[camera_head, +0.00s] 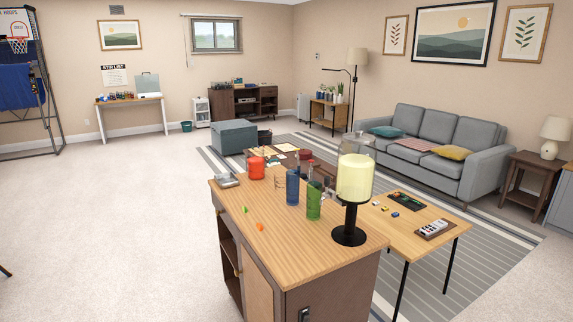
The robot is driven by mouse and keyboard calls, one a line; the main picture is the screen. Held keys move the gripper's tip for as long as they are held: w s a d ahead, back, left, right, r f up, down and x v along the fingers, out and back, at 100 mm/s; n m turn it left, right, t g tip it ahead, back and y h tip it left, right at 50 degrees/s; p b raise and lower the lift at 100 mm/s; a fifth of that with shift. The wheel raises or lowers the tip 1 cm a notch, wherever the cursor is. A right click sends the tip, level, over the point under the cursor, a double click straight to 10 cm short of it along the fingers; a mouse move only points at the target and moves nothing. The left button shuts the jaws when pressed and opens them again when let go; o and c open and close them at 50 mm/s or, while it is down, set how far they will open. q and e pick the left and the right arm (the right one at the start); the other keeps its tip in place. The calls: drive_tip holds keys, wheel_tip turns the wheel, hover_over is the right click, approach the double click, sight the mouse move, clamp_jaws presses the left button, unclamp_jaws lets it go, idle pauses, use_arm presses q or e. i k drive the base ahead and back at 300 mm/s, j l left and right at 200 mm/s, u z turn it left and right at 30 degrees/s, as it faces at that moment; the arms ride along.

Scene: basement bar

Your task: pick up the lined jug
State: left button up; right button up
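Several coloured vessels stand on the wood-topped bar cabinet (285,245) in front of me. A red jug (257,168) is near the far left of the top. A blue jug (292,187) stands upright near the middle. Neither of my grippers shows in this view.
A drink dispenser (355,178) with pale yellow liquid stands on a black base, right of the green jug. A grey item (226,180) and small green and orange bits lie at the cabinet's left. A low table (412,228) stands behind right. Open carpet (110,220) lies left.

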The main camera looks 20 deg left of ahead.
sight(255, 155)
drive_tip(key=i+j+z, duration=0.1)
drive_tip(key=j, duration=0.25)
drive_tip(key=i+j, duration=0.2)
drive_tip(key=j, duration=0.2)
drive_tip(key=i+j+z, duration=0.15)
drive_tip(key=j, duration=0.2)
drive_tip(key=i+j+z, duration=0.1)
drive_tip(key=j, duration=0.3)
drive_tip(key=i+j, duration=0.1)
drive_tip(key=j, duration=0.3)
drive_tip(key=i+j+z, duration=0.15)
drive_tip(key=j, duration=0.25)
